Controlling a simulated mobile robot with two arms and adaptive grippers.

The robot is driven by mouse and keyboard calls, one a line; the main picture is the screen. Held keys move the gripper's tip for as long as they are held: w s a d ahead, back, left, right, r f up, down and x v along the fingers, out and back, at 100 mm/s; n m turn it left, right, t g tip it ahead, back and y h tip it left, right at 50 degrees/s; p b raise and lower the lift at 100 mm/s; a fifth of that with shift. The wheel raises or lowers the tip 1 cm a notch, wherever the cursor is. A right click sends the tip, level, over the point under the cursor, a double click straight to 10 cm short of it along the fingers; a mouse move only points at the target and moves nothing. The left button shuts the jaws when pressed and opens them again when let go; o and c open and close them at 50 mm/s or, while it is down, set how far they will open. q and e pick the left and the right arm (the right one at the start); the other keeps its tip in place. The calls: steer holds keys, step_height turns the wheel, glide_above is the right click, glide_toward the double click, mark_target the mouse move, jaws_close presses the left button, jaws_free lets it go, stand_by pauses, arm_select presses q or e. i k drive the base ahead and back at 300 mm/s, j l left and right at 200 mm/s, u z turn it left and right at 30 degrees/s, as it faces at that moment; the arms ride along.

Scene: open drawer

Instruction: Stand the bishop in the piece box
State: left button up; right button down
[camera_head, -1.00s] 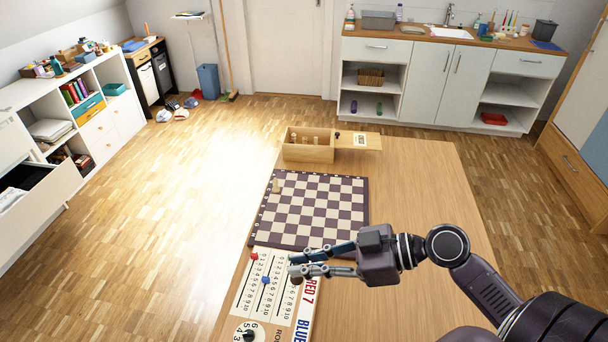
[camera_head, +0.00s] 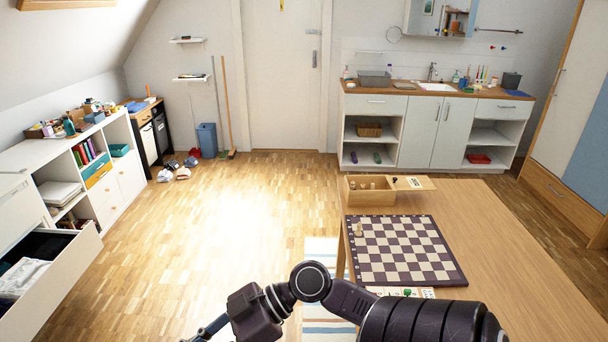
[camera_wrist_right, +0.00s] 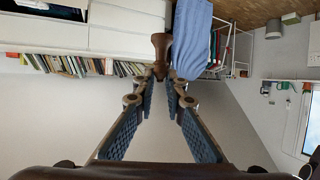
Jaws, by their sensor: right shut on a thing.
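My right gripper (camera_head: 208,330) is at the bottom edge of the head view, left of the table and over the floor, with its fingers partly cut off. In the right wrist view my right gripper (camera_wrist_right: 160,80) is shut on a dark brown turned piece (camera_wrist_right: 161,46), seemingly the bishop, with a flared end showing beyond the fingertips. The wooden piece box (camera_head: 372,198) stands on the far left of the table, open, with several light pieces inside. My left gripper is not in view.
The chessboard (camera_head: 405,250) lies on the table (camera_head: 490,225), with one light piece (camera_head: 358,230) at its left edge. A wooden panel (camera_head: 426,184) beside the box carries a small dark piece and a card. An open drawer (camera_head: 50,265) juts out at left.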

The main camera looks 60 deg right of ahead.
mark_target(381, 203)
steer(key=i+j+z, duration=0.15)
steer(key=i+z, duration=0.2)
steer(key=i, duration=0.15)
steer(key=i+j+z, duration=0.35)
steer(key=i+l+z, duration=0.3)
steer(key=i+z, duration=0.2)
steer(key=i+l+z, duration=0.15)
steer(key=i+z, duration=0.85)
steer(key=i+l+z, duration=0.5)
steer(key=i+l, duration=0.15)
steer(key=l, duration=0.15)
